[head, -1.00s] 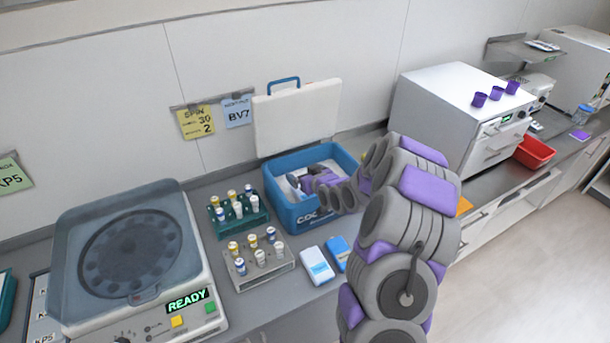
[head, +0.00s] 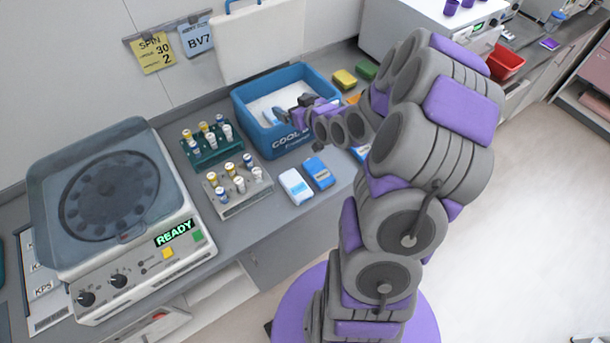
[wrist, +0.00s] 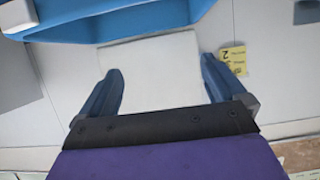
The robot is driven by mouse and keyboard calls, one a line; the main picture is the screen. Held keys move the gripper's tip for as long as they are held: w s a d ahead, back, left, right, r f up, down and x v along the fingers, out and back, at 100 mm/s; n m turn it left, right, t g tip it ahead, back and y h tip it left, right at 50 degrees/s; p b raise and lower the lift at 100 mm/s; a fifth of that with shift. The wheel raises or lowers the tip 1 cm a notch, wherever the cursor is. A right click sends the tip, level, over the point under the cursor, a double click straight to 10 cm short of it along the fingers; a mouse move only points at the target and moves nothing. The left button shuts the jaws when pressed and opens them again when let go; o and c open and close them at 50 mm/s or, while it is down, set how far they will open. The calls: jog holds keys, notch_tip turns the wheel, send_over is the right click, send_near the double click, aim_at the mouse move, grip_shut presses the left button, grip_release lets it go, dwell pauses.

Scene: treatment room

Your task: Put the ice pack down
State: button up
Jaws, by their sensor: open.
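My gripper (head: 280,115) is over the open blue cooler box (head: 277,145), with its fingers spread and nothing between them. In the wrist view, the open blue fingers (wrist: 163,90) frame the white cooler lid (wrist: 150,75) behind, and the blue box rim is at the top. Two flat packs lie on the counter in front of the box: a white and light-blue one (head: 296,187) and a blue one with a pale label (head: 319,173). I cannot tell which is the task's ice pack. Another blue piece (head: 360,153) is partly hidden by my arm.
Two racks of capped tubes, green (head: 211,147) and grey (head: 238,190), stand left of the packs. A centrifuge (head: 110,200) reading READY is farther left. Yellow (head: 345,79) and green (head: 366,69) blocks lie right of the box.

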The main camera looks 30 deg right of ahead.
jog(key=s+a+r+g, duration=0.3)
jog(key=s+a+g, duration=0.2)
jog(key=s, duration=0.8)
jog(key=s+a+r+g, duration=0.4)
jog(key=s+a, duration=0.4)
jog(key=s, duration=0.5)
jog(key=s+a+r+g, duration=0.3)
jog(key=s+a+g, duration=0.3)
jog(key=s, duration=0.7)
jog(key=shift+a+r, duration=0.15)
jog(key=shift+a, duration=0.2)
jog(key=shift+w, duration=0.1)
